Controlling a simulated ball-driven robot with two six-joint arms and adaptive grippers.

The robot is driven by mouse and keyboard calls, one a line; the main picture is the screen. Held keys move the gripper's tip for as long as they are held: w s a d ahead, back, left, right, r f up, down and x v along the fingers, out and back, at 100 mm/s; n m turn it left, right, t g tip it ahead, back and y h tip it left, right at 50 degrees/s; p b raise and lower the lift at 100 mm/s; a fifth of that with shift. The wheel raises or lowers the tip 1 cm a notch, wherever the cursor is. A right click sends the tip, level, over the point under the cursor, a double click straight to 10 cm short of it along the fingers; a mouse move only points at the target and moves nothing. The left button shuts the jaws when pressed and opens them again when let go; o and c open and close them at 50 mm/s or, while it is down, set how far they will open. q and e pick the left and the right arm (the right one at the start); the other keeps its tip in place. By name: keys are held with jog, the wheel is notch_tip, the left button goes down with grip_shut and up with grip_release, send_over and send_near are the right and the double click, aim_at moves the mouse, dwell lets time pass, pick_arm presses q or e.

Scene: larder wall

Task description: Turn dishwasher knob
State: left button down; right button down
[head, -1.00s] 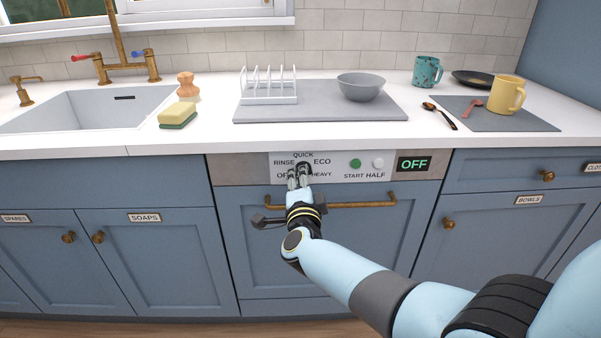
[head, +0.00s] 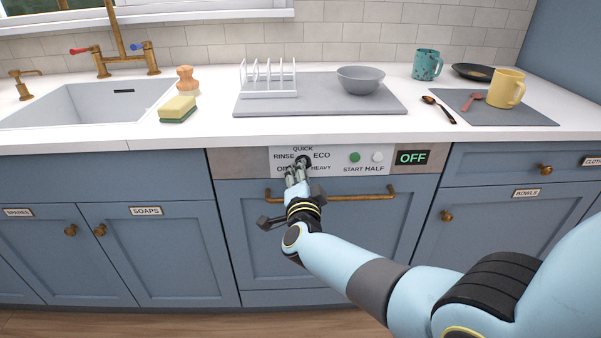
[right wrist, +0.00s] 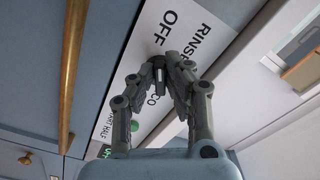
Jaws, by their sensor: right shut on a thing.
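The dishwasher's dark knob (head: 304,160) sits on the white control panel among the words QUICK, RINSE, ECO, OFF and HEAVY. My right gripper (head: 297,170) reaches up to it from below and is shut on it. In the right wrist view the fingertips (right wrist: 160,66) close together around the dark knob (right wrist: 158,62) in front of the panel lettering. The display (head: 412,157) reads OFF in green. My left gripper is not in view.
The brass dishwasher handle (head: 350,197) runs just below the panel, close to my right gripper. A green START button (head: 355,157) and a white HALF button (head: 377,157) are right of the knob. The countertop above holds a dish rack (head: 268,93) and a bowl (head: 360,80).

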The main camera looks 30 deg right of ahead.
jog(key=c, duration=1.4)
grip_release()
jog(key=shift+a, duration=0.1)
jog(key=shift+o, duration=0.2)
jog(key=v, duration=1.2)
jog(key=shift+s, duration=0.1)
